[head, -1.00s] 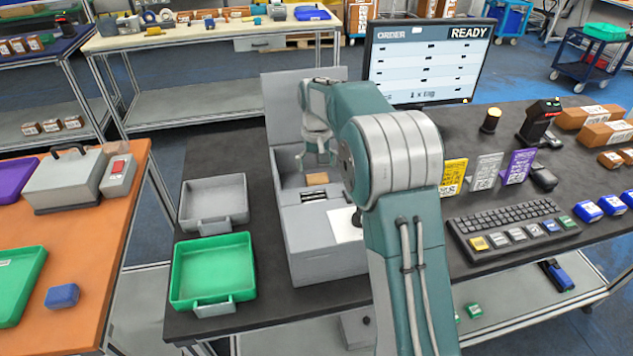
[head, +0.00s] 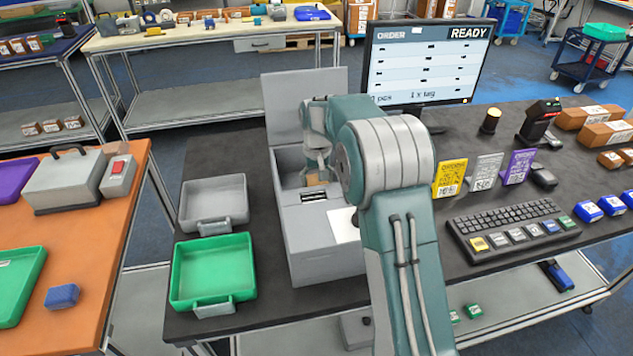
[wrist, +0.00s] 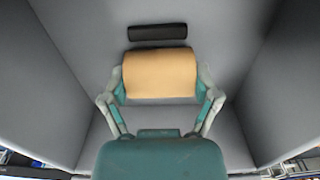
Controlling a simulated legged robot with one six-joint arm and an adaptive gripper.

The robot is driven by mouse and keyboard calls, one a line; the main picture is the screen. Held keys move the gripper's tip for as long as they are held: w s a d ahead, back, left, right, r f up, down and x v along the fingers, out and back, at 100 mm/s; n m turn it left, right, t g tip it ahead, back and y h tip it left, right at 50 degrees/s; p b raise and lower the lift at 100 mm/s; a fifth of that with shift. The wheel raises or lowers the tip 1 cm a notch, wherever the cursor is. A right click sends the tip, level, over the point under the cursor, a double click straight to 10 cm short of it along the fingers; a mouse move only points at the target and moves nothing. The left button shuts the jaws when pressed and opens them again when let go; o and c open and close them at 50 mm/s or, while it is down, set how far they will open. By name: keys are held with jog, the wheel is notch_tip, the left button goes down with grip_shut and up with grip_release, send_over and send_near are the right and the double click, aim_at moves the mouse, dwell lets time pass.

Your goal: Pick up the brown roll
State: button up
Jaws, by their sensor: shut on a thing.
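The brown roll (wrist: 160,75) is a tan cylinder lying between the two fingers of my gripper (wrist: 160,88) in the wrist view. The fingers touch its left and right ends, and my gripper is shut on it. In the head view my gripper (head: 317,174) points down into the open grey box (head: 318,240), and only a small tan part of the roll (head: 318,181) shows there. My arm hides part of the box. I cannot tell whether the roll touches the box floor.
The box walls surround my gripper, with the raised lid (head: 300,100) behind. A dark slot (wrist: 157,33) is close to the roll. A grey tray (head: 214,200) and a green tray (head: 213,270) stand left. A monitor (head: 425,60) and keyboard (head: 515,230) are to the right.

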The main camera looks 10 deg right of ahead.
jog(key=shift+r, duration=0.4)
notch_tip(320, 180, up, 2)
jog(key=shift+r, duration=0.15)
jog(key=s+r, duration=0.3)
jog(key=s, duration=0.1)
jog(key=s+r, duration=0.3)
jog(key=s, duration=0.2)
jog(key=s+r, duration=0.3)
jog(key=s, duration=0.2)
jog(key=shift+r, duration=0.4)
jog(key=shift+s, duration=0.1)
